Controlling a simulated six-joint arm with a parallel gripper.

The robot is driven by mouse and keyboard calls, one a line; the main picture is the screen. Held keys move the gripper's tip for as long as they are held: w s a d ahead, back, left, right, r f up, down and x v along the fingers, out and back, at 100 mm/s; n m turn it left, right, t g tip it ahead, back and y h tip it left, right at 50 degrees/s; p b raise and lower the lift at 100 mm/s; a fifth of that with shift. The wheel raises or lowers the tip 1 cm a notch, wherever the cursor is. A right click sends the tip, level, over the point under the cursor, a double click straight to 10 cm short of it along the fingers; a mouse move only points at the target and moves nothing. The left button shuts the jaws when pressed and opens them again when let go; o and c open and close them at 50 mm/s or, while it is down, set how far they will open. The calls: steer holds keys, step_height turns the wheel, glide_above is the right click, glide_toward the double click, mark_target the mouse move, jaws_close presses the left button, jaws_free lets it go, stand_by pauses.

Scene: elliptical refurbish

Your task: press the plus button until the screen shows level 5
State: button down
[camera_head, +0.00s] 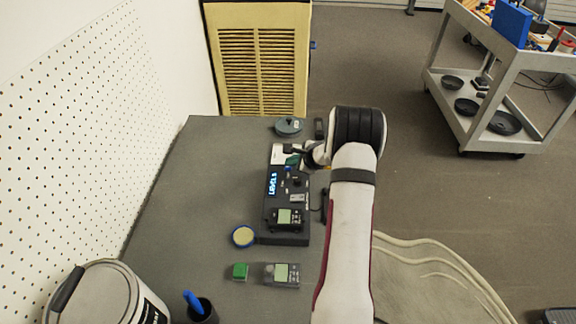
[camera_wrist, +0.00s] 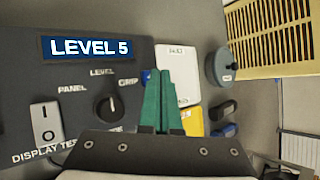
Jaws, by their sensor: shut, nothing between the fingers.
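A dark control box (camera_head: 270,212) stands on the grey table. Its blue-lit screen (camera_wrist: 88,48) reads LEVEL 5 in the wrist view; it also glows in the head view (camera_head: 272,183). The box carries a black rotary knob (camera_wrist: 110,107) and a light rocker switch (camera_wrist: 46,122). My gripper (camera_wrist: 158,72) has green fingers, closed together and empty, over the right edge of the box in the wrist view. A small blue part (camera_wrist: 146,77) shows just left of the fingertips. I cannot read a plus sign on it, and the fingers partly hide that area.
A white device (camera_wrist: 178,65), a grey round object (camera_wrist: 218,68) and a yellow item (camera_wrist: 192,122) lie beside the box. The table's left part is clear.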

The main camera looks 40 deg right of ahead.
mark_target(291, 168)
stand_by(0.4)
steer(key=shift+r, duration=0.8)
steer(key=shift+r, duration=2.5)
